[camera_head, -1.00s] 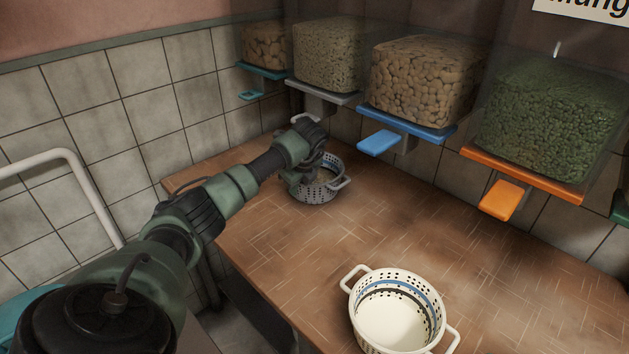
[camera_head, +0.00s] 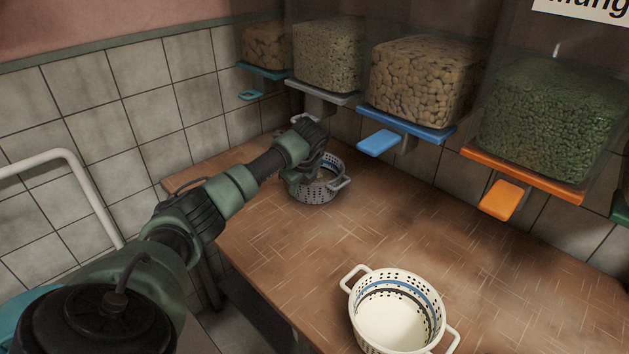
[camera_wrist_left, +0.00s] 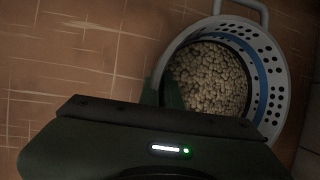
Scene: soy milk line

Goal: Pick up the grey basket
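The grey basket (camera_head: 318,193) is a round, perforated colander with side handles, standing at the far left end of the brown table. My left gripper (camera_head: 299,180) is at its left side, partly covering it. In the left wrist view the basket (camera_wrist_left: 273,82) has a blue band and holds pale beans (camera_wrist_left: 210,78). There my left gripper's fingers (camera_wrist_left: 161,94) are at the basket's rim, one seemingly outside the wall and one inside. The wrist housing hides part of the basket, and I cannot tell whether the fingers press on the wall. My right gripper is not in view.
A white basket (camera_head: 390,320) stands at the table's front, empty. Clear bean dispensers with a grey, blue (camera_head: 378,143) and orange (camera_head: 503,200) lever hang along the back wall above the table. The table's middle (camera_head: 350,235) is clear.

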